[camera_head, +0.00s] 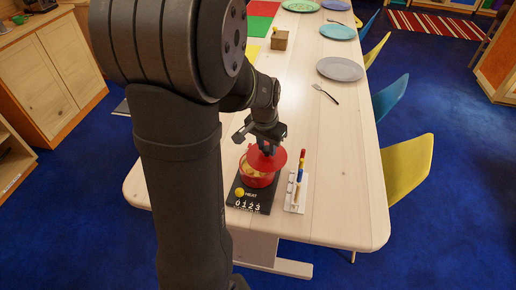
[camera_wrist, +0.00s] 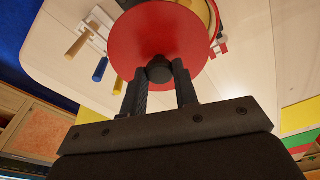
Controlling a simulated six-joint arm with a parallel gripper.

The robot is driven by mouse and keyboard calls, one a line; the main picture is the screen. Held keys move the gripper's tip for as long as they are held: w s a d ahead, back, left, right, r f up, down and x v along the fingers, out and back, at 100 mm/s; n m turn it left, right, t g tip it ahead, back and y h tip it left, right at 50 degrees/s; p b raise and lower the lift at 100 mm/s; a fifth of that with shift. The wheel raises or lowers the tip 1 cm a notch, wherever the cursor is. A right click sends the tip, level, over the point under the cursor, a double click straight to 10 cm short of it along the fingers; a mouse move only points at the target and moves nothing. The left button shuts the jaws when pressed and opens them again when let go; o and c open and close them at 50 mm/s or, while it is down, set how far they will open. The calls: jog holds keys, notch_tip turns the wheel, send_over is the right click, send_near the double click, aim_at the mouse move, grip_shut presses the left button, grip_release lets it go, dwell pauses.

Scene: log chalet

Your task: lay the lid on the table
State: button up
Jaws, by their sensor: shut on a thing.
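The red round lid (camera_head: 268,159) is held up by my gripper (camera_head: 266,147), over the red pot (camera_head: 257,180) and shifted to its right. Yellow contents show in the pot past the lid's edge. In the wrist view my gripper (camera_wrist: 159,88) has its two fingers on either side of the dark knob (camera_wrist: 159,70) of the lid (camera_wrist: 150,38). The pot's rim (camera_wrist: 216,20) shows behind the lid there. The pot stands on a black hot plate (camera_head: 251,199) marked HEAT, on the wooden table (camera_head: 337,205).
A white rack (camera_head: 297,193) with coloured-handled tools lies right of the hot plate. A grey plate (camera_head: 340,69) and a fork (camera_head: 325,93) lie farther back, and a small wooden box (camera_head: 279,40) is near the middle. The table's right front part is bare.

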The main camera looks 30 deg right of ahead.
jog(key=s+d+r, duration=0.2)
jog(key=s+r, duration=0.3)
jog(key=s, duration=0.3)
jog(key=w+a+f+n, duration=0.3)
jog(key=w+a+f, duration=0.2)
jog(key=w+a, duration=0.1)
jog(key=w+a+f+n, duration=0.3)
jog(key=w+a+f, duration=0.2)
jog(key=w+a, duration=0.1)
jog(key=w+a+f+n, duration=0.3)
jog(key=w+a+f, duration=0.2)
jog(key=w+a, duration=0.2)
jog(key=shift+a+f+n+t+y, duration=0.3)
jog(key=shift+a+t+y, duration=0.1)
jog(key=shift+a, duration=0.35)
jog(key=shift+f, duration=1.8)
jog(key=shift+f, duration=0.15)
jog(key=o, duration=1)
jog(key=shift+o, duration=0.2)
